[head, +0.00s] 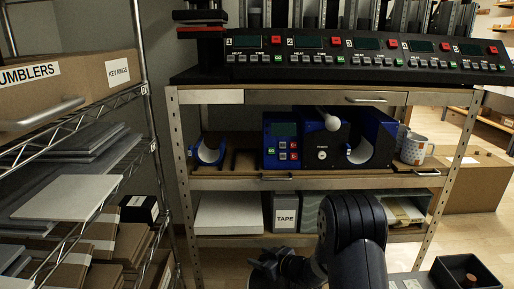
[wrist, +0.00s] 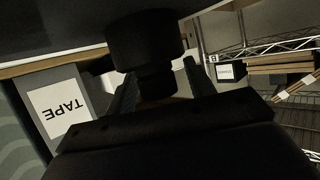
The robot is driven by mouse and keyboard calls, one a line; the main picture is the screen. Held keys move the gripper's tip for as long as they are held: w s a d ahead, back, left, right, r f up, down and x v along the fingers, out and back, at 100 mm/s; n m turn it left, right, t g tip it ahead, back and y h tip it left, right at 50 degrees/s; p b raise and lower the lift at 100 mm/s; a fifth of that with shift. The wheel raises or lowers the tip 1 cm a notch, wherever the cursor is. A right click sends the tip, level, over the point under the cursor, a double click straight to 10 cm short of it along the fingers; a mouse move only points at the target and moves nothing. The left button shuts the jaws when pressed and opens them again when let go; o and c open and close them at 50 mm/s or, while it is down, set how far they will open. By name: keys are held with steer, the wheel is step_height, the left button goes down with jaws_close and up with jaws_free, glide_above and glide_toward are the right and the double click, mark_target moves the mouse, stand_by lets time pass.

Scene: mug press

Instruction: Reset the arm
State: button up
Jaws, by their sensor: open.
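My arm (head: 352,240) rises at the bottom centre of the head view, in front of the lower part of the workbench. My gripper (wrist: 158,68) shows in the wrist view with its two dark fingers apart, so it is open. A dark rounded shape (wrist: 146,38) lies between and beyond the fingers; I cannot tell what it is. The blue mug press (head: 330,142) stands on the middle shelf with its white-tipped handle up.
The box marked TAPE (head: 286,214) is on the lower shelf and shows upside down in the wrist view (wrist: 60,105). A wire rack (head: 120,155) stands close on the left. A black bin (head: 468,274) is at bottom right. A row of control panels (head: 340,62) tops the bench.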

steer(key=shift+r+p, duration=0.75)
steer(key=shift+r, duration=0.3)
steer(key=shift+f, duration=0.15)
